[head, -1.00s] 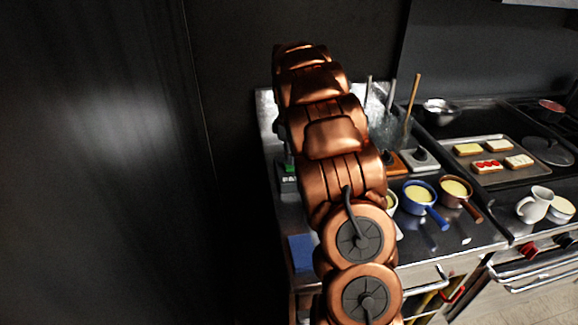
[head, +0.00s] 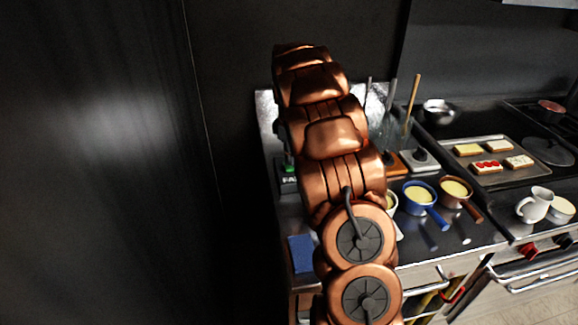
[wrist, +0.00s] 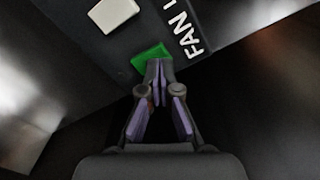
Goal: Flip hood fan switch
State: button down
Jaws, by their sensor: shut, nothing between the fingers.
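The green switch (wrist: 150,56) sits on a dark box (wrist: 165,20) beside white lettering that starts with FAN. It also shows in the head view (head: 289,168), left of my arm. My gripper (wrist: 159,75) is shut and empty. In the wrist view its fingertips overlap the lower edge of the green switch; I cannot tell whether they touch it. The gripper is hidden behind my copper arm in the head view. The switch's tilt is hard to read.
A pale switch or button (wrist: 113,14) is on the same box. On the counter stand a blue pan (head: 419,194), a brown pan (head: 455,189) and a utensil jar (head: 393,128). A blue block (head: 301,254) lies near the front edge. A dark wall fills the left.

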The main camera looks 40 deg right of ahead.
aim_at(290, 169)
jog(key=shift+f+b, duration=0.65)
jog(key=shift+f, duration=0.6)
dwell(0.9)
jog(key=shift+r, duration=0.15)
jog(key=shift+r+p, duration=0.3)
jog(key=shift+r, duration=3.05)
jog(key=shift+a+r, duration=0.1)
